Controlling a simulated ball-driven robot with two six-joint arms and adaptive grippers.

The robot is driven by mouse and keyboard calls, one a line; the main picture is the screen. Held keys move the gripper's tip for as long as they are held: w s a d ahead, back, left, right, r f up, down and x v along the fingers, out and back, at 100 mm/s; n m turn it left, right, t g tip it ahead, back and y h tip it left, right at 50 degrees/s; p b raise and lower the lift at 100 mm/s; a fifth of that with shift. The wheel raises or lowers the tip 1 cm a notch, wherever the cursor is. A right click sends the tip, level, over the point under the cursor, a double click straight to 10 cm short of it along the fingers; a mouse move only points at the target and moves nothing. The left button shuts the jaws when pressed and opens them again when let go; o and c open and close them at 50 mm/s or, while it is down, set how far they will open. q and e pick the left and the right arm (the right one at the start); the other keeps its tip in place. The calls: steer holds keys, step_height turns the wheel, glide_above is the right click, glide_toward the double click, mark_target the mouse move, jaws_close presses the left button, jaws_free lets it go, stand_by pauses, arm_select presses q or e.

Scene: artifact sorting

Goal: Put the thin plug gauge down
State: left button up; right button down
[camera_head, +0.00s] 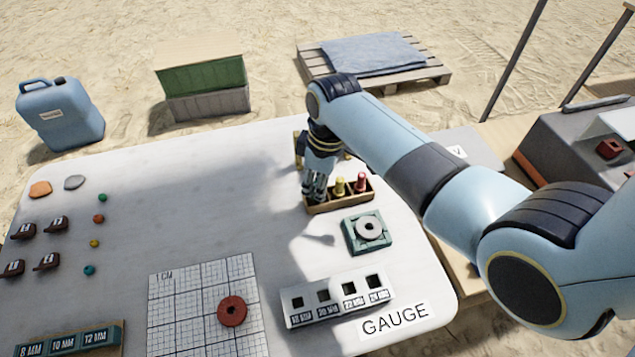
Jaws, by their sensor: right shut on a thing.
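My right gripper (314,193) points down at the left end of a small wooden rack (343,206) on the white table. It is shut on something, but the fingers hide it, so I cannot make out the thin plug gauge. A yellow-topped plug (340,186) and a red-topped plug (361,181) stand upright in the rack, just right of the fingers. I cannot tell whether the held thing touches the rack. My left gripper is not in view.
A green block with a grey ring (370,228) lies in front of the rack. A white block with square holes (336,299) and a gridded sheet (200,290) with a red disc (232,311) are nearer. The table's middle left (170,200) is clear.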

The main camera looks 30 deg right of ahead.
steer(key=c, duration=1.2)
jaws_free()
steer(key=shift+f, duration=0.1)
steer(key=shift+c, duration=0.2)
step_height(320, 180, up, 12)
steer(key=s+d+p, duration=0.1)
